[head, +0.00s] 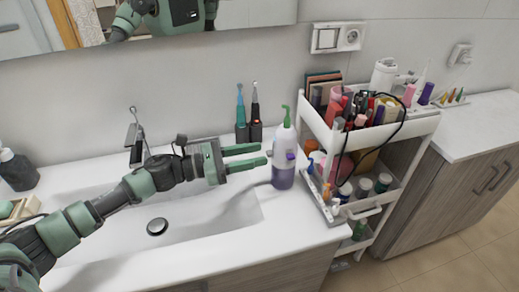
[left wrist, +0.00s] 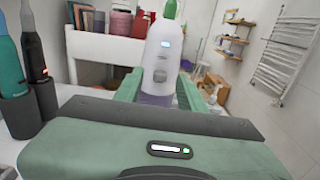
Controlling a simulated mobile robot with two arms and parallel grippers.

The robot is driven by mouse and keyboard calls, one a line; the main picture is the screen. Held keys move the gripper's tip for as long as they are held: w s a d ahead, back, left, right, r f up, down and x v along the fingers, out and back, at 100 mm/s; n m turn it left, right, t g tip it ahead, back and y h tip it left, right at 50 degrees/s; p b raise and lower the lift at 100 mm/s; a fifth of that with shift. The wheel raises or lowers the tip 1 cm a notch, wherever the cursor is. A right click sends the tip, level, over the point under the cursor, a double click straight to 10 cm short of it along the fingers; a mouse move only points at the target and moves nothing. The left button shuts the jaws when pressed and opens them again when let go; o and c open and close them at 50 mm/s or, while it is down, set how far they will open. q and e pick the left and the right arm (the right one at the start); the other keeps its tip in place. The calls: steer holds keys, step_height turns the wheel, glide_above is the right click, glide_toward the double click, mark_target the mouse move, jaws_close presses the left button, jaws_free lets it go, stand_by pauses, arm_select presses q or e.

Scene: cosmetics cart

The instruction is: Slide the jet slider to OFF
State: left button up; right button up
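The white flosser-like device (head: 284,150) with a green nozzle and purple liquid in its base stands upright on the counter, right of the sink. A purple part (head: 290,156) shows on its side; I cannot tell its slider position. In the left wrist view the device (left wrist: 160,62) has a lit panel and a greyish control (left wrist: 160,76), with its lower part hidden by my gripper. My left gripper (head: 264,155) is open and empty, its green fingers pointing right at the device, tips just short of it. My right gripper is not in view.
Two electric toothbrushes (head: 248,110) stand behind my left gripper by the wall. A cart (head: 413,128) crowded with cosmetics is close right of the device. The sink (head: 215,225) lies in front, its faucet (head: 136,140) to the left. The right counter (head: 480,125) has free room.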

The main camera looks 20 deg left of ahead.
arm_select(q)
steer(key=shift+x, duration=0.85)
jaws_close()
stand_by(0.8)
